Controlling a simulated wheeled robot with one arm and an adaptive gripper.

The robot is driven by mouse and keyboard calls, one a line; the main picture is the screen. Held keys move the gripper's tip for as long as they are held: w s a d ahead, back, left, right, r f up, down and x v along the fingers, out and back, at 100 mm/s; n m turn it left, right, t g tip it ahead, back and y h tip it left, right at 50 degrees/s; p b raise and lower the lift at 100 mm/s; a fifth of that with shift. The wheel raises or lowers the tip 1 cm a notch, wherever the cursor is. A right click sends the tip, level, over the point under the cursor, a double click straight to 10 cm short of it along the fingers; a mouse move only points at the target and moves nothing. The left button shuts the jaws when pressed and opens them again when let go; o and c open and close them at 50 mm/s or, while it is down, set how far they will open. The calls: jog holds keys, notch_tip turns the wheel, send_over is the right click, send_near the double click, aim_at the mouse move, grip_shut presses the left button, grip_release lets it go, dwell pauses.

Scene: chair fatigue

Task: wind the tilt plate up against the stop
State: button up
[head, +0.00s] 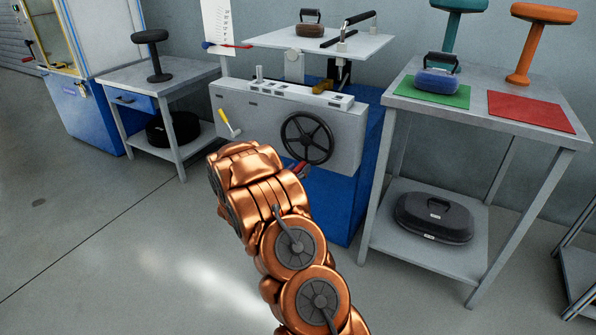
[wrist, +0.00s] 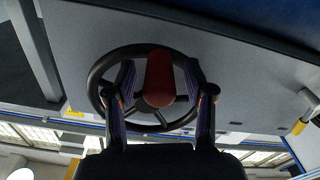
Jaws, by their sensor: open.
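The tilt plate (head: 262,39) is a pale flat plate on top of the grey machine, close to level in the head view. A block with a handle (head: 310,24) rests on it. The black handwheel (head: 307,137) is on the machine's front face and also shows in the wrist view (wrist: 97,72). Its red grip (wrist: 159,80) points towards the wrist camera. My gripper (wrist: 160,92) is open, with one finger on each side of the red grip; I cannot tell whether they touch it. In the head view my arm hides most of the gripper. I cannot make out the stop.
A lever with a yellow handle (head: 225,117) sticks out left of the wheel. A steel table (head: 480,112) with green and red mats stands to the right, and a smaller table (head: 188,73) to the left. The floor in front is clear.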

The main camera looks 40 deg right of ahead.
grip_shut()
dwell(0.3)
dwell(0.3)
